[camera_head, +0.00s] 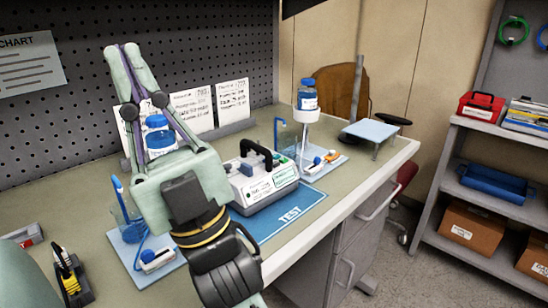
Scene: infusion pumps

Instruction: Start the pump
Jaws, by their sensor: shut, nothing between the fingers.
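The pump (268,187) is a light grey box with a black carry handle on top and a pale labelled front with green marks. It sits on the blue TEST mat (284,222) near the bench's front edge. Its buttons and display are too small to make out. My gripper (123,48) is shut and empty, raised to the left of the pump, with its fingers pointing up in the picture against the pegboard. It does not touch the pump in this view.
A blue-capped bottle (307,97) stands in a white holder right of the pump. Another blue bottle (158,140) is partly hidden behind my gripper. Light blue trays (328,165) flank the pump, holding beakers and small parts. Cards (233,100) stand behind; a shelf (444,175) is at right.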

